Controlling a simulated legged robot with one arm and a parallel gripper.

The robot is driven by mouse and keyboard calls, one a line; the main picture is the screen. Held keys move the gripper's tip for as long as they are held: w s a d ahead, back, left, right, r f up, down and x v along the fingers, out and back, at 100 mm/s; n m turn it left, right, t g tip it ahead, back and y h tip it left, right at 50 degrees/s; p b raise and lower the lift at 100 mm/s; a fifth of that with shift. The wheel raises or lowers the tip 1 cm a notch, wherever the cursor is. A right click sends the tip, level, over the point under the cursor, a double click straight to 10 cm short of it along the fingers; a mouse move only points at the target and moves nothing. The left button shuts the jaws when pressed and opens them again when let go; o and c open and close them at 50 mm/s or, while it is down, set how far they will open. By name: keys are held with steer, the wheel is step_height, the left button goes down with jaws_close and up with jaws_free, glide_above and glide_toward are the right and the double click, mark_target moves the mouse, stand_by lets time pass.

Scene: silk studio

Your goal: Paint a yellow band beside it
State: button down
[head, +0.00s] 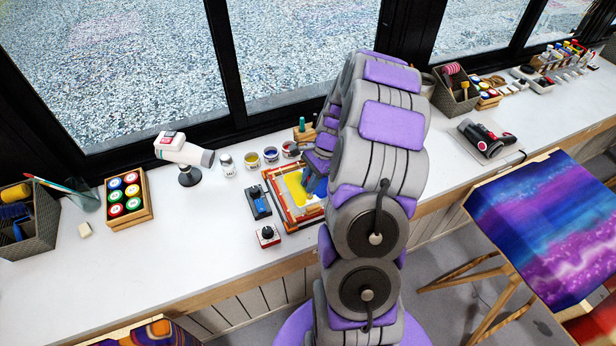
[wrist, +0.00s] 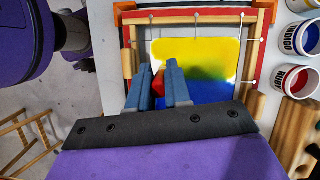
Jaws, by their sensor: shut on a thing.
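A silk (wrist: 190,50) is stretched by pins in a wooden frame (wrist: 258,35). It carries a broad yellow area and a blue area (wrist: 212,92) nearer my gripper; they meet in a greenish blend. White silk shows at the left and right margins. In the head view the yellow silk (head: 297,188) lies in the frame (head: 270,190), partly hidden by my arm. My gripper (wrist: 160,68) has blue fingers over the left part of the silk. It is shut on a red thing (wrist: 158,82), mostly hidden between the fingers. My gripper (head: 313,186) also shows in the head view.
Pots labelled indigo (wrist: 302,38) and ruby (wrist: 298,80) stand right of the frame. A hair-dryer-like tool (head: 183,152) stands left.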

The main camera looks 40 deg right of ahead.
steer(key=shift+s+r, duration=0.15)
steer(key=shift+r+p, duration=1.65)
steer(key=shift+r, duration=1.1)
steer(key=shift+a, duration=0.1)
